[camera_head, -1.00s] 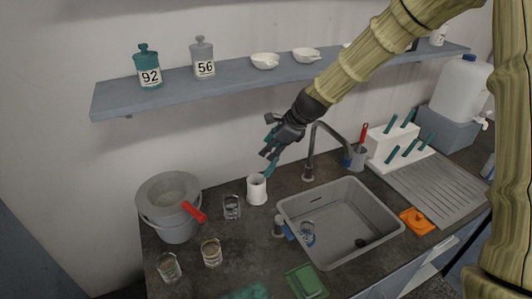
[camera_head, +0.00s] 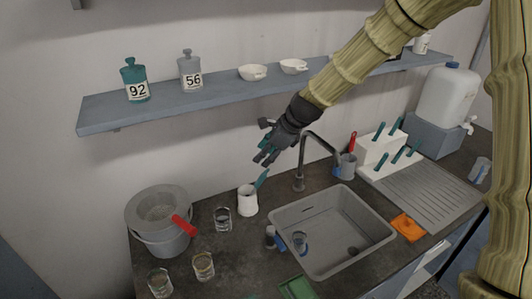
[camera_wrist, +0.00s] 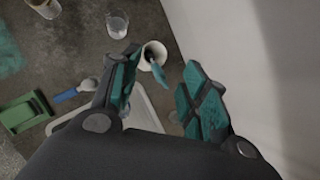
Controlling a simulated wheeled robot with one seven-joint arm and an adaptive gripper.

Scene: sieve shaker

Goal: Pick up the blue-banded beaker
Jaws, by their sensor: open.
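Several small glass beakers stand on the dark counter. One (camera_head: 222,219) is beside the white cup, one with an amber look (camera_head: 203,266) is nearer the front, and another (camera_head: 160,283) is at the front left. A glass beaker with a bluish tint (camera_head: 300,243) is in the sink; its band is too small to be sure of. My gripper (camera_head: 266,157) is open and empty, high above the counter near the wall. In the wrist view its teal fingertips (camera_wrist: 160,85) are spread, with the first beaker (camera_wrist: 117,25) beyond them.
A white cup (camera_head: 248,201) with a teal-handled tool stands below my gripper. The grey sink (camera_head: 350,262) is to its right. A grey pot (camera_head: 163,236) with a red-handled sieve is at left. The shelf (camera_head: 225,98) runs behind. A green dustpan-like item (camera_wrist: 24,113) lies in front.

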